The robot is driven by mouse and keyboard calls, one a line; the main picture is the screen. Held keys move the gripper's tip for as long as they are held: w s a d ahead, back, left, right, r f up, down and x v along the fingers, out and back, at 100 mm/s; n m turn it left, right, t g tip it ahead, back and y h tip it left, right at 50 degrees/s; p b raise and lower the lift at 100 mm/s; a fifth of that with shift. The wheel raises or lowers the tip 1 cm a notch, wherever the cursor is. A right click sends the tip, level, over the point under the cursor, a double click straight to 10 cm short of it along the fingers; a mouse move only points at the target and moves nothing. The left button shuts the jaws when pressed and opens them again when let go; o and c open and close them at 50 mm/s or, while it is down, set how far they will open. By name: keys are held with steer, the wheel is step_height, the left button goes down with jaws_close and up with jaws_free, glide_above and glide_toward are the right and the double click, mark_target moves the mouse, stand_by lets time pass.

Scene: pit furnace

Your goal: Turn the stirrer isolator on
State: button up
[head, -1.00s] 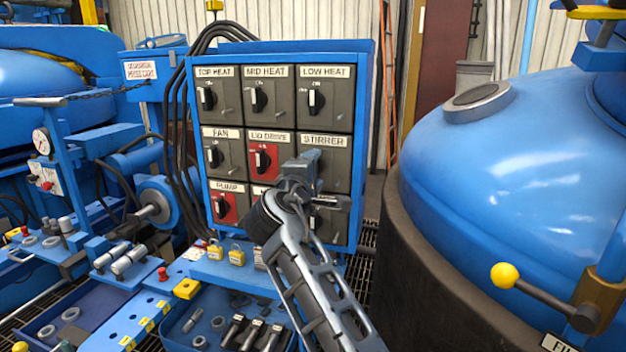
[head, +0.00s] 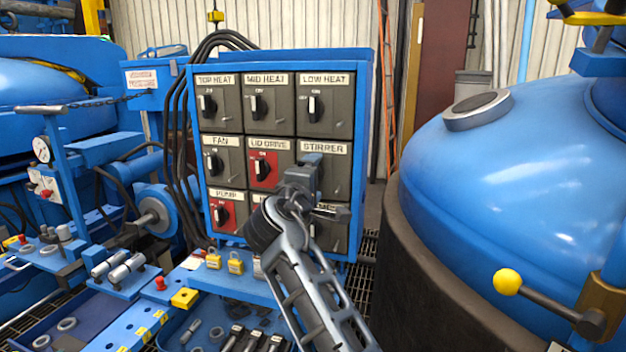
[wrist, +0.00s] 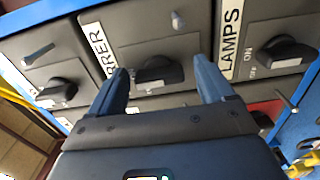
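The stirrer isolator (head: 340,172) is a dark grey switch box labelled STIRRER, at the right end of the panel's middle row. My gripper (head: 312,172) is in front of it and hides its knob in the head view. In the wrist view the black stirrer knob (wrist: 158,74) shows between the two fingertips of my gripper (wrist: 163,80). The fingers are spread apart, one on each side of the knob in the picture. I cannot tell whether they touch it or how deep they reach. The knob's ON/OFF marks are not readable.
The blue panel (head: 365,110) holds several other isolators, including the red lid drive (head: 263,168) at left and the lamps isolator (wrist: 277,52) below. A large blue domed vessel (head: 520,180) stands close on the right.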

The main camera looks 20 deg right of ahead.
steer(key=shift+o, duration=0.2)
steer(key=v, duration=0.7)
steer(key=shift+s+a, duration=0.25)
steer(key=shift+s, duration=0.05)
steer(key=s+f+y+p, duration=0.1)
steer(key=s+f+y, duration=0.2)
steer(key=s+f, duration=0.55)
steer(key=s+f+y+p, duration=0.1)
steer(key=s+f+y, duration=0.4)
steer(key=f, duration=0.6)
steer(key=s+f+p, duration=0.1)
steer(key=s+f, duration=0.3)
steer(key=s, duration=0.7)
steer(key=s+d+r+m+y+p, duration=0.1)
steer(key=s+d+m+y+p, duration=0.2)
steer(key=s, duration=1.3)
steer(key=s+d+r+m, duration=0.1)
steer(key=s+r+m, duration=0.6)
steer(key=s+r, duration=0.4)
steer(key=s, duration=0.4)
steer(key=shift+r+m+p, duration=0.3)
steer(key=shift+r+p, duration=0.05)
steer(key=shift+r, duration=0.05)
